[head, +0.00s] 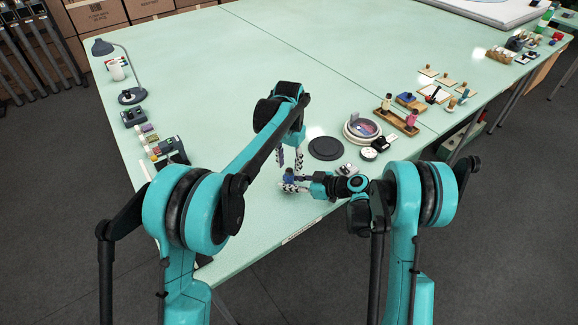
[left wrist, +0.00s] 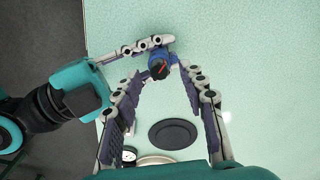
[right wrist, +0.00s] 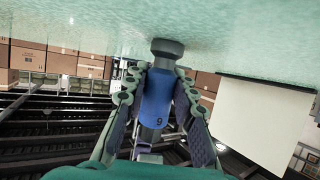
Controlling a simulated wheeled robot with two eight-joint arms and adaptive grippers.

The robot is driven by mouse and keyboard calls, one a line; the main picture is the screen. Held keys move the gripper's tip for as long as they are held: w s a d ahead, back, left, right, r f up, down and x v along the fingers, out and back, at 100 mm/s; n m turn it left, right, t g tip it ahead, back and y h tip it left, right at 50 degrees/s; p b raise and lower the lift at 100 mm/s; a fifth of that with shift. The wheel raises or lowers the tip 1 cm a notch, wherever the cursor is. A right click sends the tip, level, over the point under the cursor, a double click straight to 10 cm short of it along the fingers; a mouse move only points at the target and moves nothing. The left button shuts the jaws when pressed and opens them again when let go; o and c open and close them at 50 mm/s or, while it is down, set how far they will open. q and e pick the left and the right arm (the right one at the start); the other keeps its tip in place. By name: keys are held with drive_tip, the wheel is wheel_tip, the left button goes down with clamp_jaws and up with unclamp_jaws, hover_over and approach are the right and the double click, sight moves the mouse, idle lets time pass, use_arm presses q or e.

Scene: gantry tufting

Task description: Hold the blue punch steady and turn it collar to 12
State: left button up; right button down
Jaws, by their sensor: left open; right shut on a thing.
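The blue punch (head: 291,178) stands near the table's front edge. In the right wrist view the punch (right wrist: 157,98) has a blue body with a digit that reads as 6 or 9, and a wide dark grey end at the table surface. My right gripper (head: 296,186) is shut on its body; its fingers (right wrist: 158,78) lie on both sides. In the left wrist view the punch (left wrist: 160,68) shows a dark round top with a red mark. My left gripper (left wrist: 160,75) is open above it, with its fingertips on either side and seemingly apart from it.
A black round disc (head: 325,148) lies right of the grippers, with a round tin (head: 362,129) beyond it. Wooden stands (head: 396,120) with small figures are farther right. A lamp (head: 118,70) and small blocks (head: 160,145) line the left edge. The far middle table is clear.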

sight(289, 169)
use_arm(q)
wheel_tip(289, 169, up, 10)
drive_tip(key=shift+r, duration=0.25)
use_arm(e)
drive_tip(key=c, duration=1.2)
unclamp_jaws()
drive_tip(key=shift+o, duration=0.2)
